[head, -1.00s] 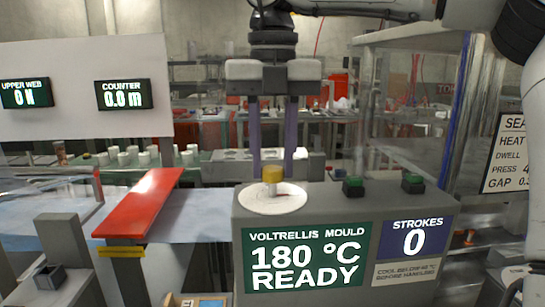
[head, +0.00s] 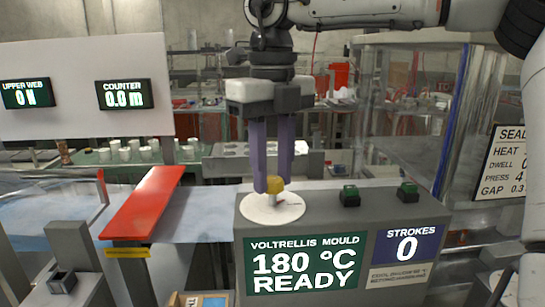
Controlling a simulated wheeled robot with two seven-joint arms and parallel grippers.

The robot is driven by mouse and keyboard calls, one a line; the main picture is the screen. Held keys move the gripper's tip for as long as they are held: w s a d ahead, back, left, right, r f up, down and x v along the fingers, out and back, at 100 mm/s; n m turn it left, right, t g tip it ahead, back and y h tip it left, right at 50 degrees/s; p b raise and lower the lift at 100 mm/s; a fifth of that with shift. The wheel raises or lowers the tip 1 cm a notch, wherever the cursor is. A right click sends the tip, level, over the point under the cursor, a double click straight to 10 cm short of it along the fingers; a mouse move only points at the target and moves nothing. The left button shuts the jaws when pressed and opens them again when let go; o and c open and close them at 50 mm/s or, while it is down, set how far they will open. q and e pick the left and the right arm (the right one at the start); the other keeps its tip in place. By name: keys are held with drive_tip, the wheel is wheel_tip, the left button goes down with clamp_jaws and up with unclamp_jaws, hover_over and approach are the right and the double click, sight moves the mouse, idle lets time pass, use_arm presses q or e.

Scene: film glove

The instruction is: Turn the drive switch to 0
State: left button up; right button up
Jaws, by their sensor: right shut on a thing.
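The drive switch (head: 274,187) is a yellow-topped knob standing on a round white dial plate (head: 262,211) on top of the grey control box (head: 420,215). My right gripper (head: 273,186) points down over it, its two purple fingers shut on the yellow knob. The marks on the dial are too small to read, so I cannot tell which position the switch points to. My left gripper is not in view.
Two green buttons (head: 349,194) (head: 408,190) stand on the box to the right of the dial. A red bar (head: 146,202) slopes at the left. White cups (head: 125,153) stand behind. A clear-panelled enclosure (head: 410,105) stands at the right.

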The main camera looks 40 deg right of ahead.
sight(273, 179)
drive_tip(key=n+p, duration=0.1)
drive_tip(key=n, duration=0.4)
drive_tip(key=shift+n, duration=0.3)
drive_tip(key=n, duration=0.5)
drive_tip(key=shift+n, duration=0.4)
drive_tip(key=o, duration=1)
drive_tip(key=shift+o, duration=0.2)
wheel_tip(273, 179, up, 10)
drive_tip(key=shift+r, duration=0.2)
